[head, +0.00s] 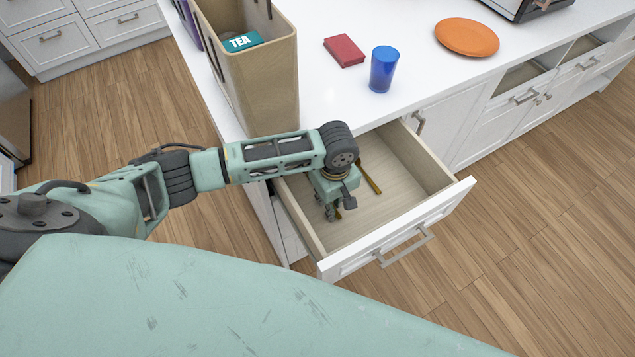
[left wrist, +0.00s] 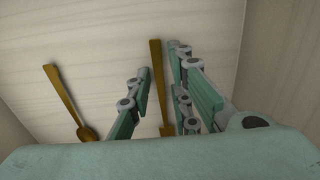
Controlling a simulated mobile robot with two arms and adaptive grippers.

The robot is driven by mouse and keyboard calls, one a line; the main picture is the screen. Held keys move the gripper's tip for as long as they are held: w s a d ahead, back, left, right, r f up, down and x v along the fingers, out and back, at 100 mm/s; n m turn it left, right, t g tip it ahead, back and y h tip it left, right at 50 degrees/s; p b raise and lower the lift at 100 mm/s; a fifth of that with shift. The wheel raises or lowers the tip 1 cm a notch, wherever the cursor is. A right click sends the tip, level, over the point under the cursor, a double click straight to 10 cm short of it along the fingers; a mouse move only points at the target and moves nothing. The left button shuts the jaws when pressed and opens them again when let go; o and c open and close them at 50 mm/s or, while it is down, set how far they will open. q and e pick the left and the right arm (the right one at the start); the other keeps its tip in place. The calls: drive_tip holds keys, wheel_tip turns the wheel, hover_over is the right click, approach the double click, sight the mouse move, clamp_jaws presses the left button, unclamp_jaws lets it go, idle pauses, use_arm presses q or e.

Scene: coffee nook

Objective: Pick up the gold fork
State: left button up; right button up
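Two thin gold utensils lie on the floor of the open drawer. In the left wrist view, one gold utensil (left wrist: 157,75) lies between the fingers of my left gripper (left wrist: 160,62); its lower end is partly hidden, so I cannot tell its head shape clearly. The other (left wrist: 65,95) lies outside the fingers to the left and has a rounded end like a spoon. In the head view, my left gripper (head: 332,207) points down inside the drawer, with its fingers apart. One gold utensil (head: 370,178) shows just right of it. My right gripper is out of view.
The drawer (head: 400,240) is pulled out, with walls close around my gripper. On the white counter stand a tan box (head: 265,90) with a tea packet (head: 242,42), a red block (head: 344,50), a blue cup (head: 384,69) and an orange plate (head: 467,37).

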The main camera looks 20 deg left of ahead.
use_arm(q)
clamp_jaws()
